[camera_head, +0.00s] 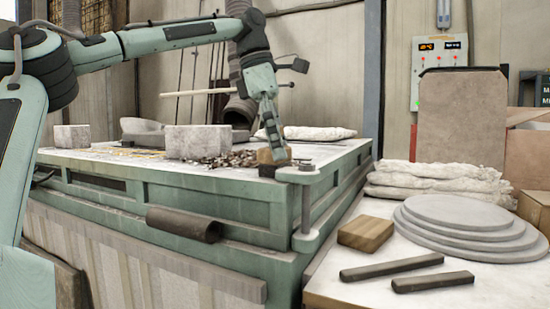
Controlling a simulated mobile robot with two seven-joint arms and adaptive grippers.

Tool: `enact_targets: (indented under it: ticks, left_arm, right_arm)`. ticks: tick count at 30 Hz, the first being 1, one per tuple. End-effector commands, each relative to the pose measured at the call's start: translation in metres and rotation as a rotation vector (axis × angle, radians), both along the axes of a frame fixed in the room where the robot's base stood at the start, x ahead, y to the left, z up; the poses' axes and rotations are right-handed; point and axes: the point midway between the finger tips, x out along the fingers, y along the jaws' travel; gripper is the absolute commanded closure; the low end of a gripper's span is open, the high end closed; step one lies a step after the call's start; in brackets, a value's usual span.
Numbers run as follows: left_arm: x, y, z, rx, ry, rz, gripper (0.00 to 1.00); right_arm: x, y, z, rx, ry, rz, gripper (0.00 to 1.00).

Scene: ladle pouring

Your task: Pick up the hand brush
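My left gripper (276,150) points down over the right end of the green-sided work table (240,215). Its fingertips are at a small brown block-shaped thing (266,158) on the table top, which may be the hand brush. The gripper's fingers cover part of it, and I cannot tell whether they touch or grip it. The fingers show nearly edge-on, so their opening is unclear. No bristles can be made out. My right gripper is not in view.
Dark loose chips (232,159) lie just left of the gripper, beside a pale block (197,142). A pale rod (200,92) shows behind my arm. The right-hand table holds a wooden block (366,233), two dark bars (391,267) and stacked grey discs (470,225).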

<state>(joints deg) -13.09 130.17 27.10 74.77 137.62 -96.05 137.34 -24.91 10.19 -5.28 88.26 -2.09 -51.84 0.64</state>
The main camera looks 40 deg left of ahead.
Motion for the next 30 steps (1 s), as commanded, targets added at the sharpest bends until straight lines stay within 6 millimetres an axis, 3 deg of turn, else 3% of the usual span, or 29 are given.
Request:
enact_targets:
  ticks: [2,14,30]
  left_arm:
    - [0.0,0.0,0.0001,0.0,0.0,0.0,0.18]
    - [0.0,0.0002,0.0003,0.0,0.0,0.0,0.67]
    - [0.0003,0.0004,0.0087,0.002,-0.001,0.001,0.68]
  right_arm:
    - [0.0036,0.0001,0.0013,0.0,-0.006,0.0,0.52]
    - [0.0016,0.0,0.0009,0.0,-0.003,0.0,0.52]
    - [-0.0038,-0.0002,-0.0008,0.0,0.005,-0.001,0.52]
